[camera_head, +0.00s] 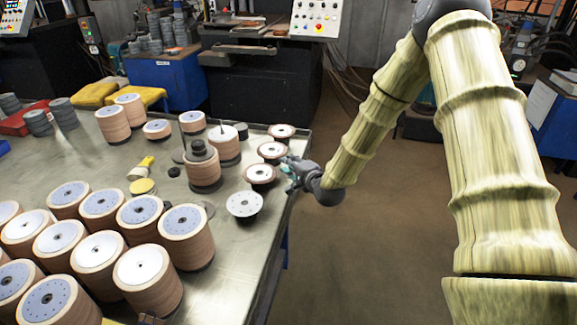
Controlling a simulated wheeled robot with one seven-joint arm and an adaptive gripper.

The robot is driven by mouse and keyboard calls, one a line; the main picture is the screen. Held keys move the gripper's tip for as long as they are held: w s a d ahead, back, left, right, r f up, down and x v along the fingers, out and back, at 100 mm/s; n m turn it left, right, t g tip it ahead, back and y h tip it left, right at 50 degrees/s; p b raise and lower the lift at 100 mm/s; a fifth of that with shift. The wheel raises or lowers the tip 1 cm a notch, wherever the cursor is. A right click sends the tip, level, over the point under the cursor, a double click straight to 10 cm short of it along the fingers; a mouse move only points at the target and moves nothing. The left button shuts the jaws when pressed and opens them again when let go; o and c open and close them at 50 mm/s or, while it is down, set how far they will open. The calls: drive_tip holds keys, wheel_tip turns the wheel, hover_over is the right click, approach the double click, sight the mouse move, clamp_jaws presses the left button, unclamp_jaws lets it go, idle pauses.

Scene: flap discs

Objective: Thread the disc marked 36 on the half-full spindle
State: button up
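Single flap discs lie along the table's right edge: a white-faced disc (244,204), a brown-rimmed disc (260,174), and two more behind them (272,150) (282,131). Their numbers are too small to read, so I cannot tell which is 36. My gripper (290,172) is at the table edge, just right of the brown-rimmed disc; I cannot tell whether it touches it. Its fingers are too small to judge. A thin upright rod (183,138) stands near a stack with a dark top (203,172). Another rod rises from a white-topped stack (226,150). I cannot tell which spindle is half full.
Many disc stacks (183,235) fill the table's left and front. A yellow-handled tool (143,166) and a yellow round item (142,187) lie mid-table. Bare metal tabletop (228,255) shows at the front right. Machines and a blue cabinet (168,78) stand behind.

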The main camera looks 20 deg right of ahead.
sight(278, 156)
drive_tip(key=shift+w+d, duration=0.1)
drive_tip(key=shift+d, duration=0.2)
drive_tip(key=w+f, duration=0.1)
drive_tip(key=w, duration=0.2)
drive_tip(key=shift+f+b, duration=0.35)
drive_tip(key=shift+w+a+r, duration=0.15)
drive_tip(key=shift+w, duration=0.2)
drive_tip(key=shift+b+x, duration=0.55)
drive_tip(key=shift+x, duration=0.6)
drive_tip(key=shift+b+x, duration=0.6)
drive_tip(key=shift+x, duration=0.7)
clamp_jaws()
